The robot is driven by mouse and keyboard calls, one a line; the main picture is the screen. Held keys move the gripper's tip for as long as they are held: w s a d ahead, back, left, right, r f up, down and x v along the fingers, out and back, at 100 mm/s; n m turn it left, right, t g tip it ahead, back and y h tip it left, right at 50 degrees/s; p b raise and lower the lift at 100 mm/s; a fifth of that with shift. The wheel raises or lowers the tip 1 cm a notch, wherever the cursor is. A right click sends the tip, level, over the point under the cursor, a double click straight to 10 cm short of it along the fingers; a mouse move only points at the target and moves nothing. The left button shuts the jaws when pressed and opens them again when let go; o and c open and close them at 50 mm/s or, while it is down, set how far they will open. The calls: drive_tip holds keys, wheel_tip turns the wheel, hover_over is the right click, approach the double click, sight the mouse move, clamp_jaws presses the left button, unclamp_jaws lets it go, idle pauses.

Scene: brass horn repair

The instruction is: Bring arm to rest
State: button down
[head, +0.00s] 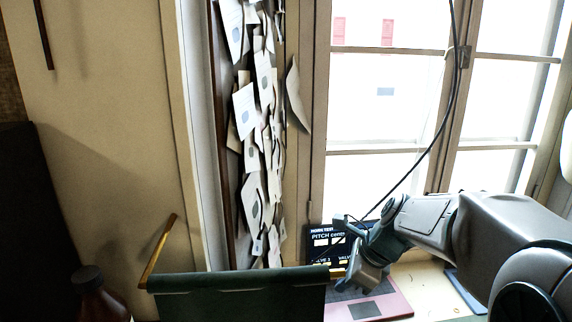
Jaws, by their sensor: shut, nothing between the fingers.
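My arm reaches in from the right of the head view. My gripper (352,250) is at the lower middle right, in front of a dark panel and above the bench top. Its fingers are shut and nothing shows between them. The arm is bent and held above the surface, apart from the window behind.
A dark panel with pitch and valve lettering (322,238) stands behind my gripper. A pinkish flat item (392,306) lies below it. A green draped piece (235,290) and a dark bottle (95,298) are at lower left. Pinned papers (245,110) hang beside the window (385,100).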

drive_tip(key=s+d+f+n+h+b, duration=0.1)
drive_tip(key=s+f+n+h+b, duration=0.1)
drive_tip(key=s+n, duration=0.6)
drive_tip(key=s+d+f+n+h+b, duration=0.1)
drive_tip(key=s+f+n+h+b, duration=0.1)
drive_tip(key=s+n, duration=0.6)
drive_tip(key=shift+s+f+n+t, duration=0.4)
drive_tip(key=shift+f+n, duration=0.05)
drive_tip(key=shift+n, duration=2.35)
